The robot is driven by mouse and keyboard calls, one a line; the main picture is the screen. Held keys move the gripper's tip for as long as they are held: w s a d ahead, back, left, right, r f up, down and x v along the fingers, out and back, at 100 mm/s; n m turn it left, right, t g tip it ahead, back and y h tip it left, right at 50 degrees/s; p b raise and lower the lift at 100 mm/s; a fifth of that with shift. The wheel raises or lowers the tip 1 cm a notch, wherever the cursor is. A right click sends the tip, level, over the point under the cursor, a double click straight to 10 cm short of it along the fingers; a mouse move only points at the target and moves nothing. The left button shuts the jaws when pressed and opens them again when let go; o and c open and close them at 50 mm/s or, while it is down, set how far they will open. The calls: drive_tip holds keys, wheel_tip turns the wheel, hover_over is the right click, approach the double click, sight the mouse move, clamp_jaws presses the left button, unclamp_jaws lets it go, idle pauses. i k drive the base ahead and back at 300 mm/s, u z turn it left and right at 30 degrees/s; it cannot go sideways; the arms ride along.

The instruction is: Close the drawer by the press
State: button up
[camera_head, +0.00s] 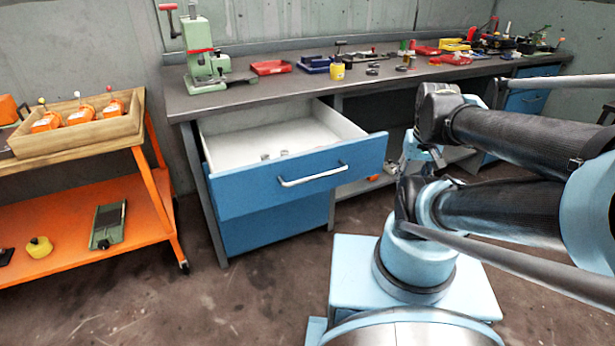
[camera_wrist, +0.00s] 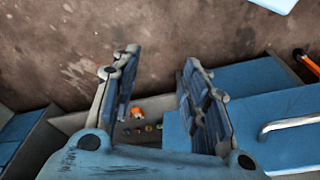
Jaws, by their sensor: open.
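The green press (camera_head: 203,62) with a red handle stands at the left end of the bench. Below it, the blue-fronted drawer (camera_head: 240,190) is pulled well out, showing its white inside. Several small grey pieces (camera_head: 275,155) lie inside it. Its light handle (camera_head: 312,176) is on the front, and the handle also shows at the right edge of the wrist view (camera_wrist: 288,125). My gripper (camera_wrist: 156,76) is open, with nothing between its fingers. It is right of the drawer in the head view, partly hidden by my arm; I see no contact with the drawer.
The grey workbench (camera_head: 260,95) carries a red tray (camera_head: 271,67), a yellow jar (camera_head: 337,71) and several tools. A shut blue drawer (camera_head: 275,228) sits under the open one. An orange cart (camera_head: 75,185) with a wooden box (camera_head: 75,130) stands left. Floor before the drawer is clear.

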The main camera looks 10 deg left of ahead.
sight(233, 144)
drive_tip(key=z, duration=0.25)
drive_tip(key=k, duration=1.4)
drive_tip(key=u, duration=1.2)
drive_tip(key=i, duration=1)
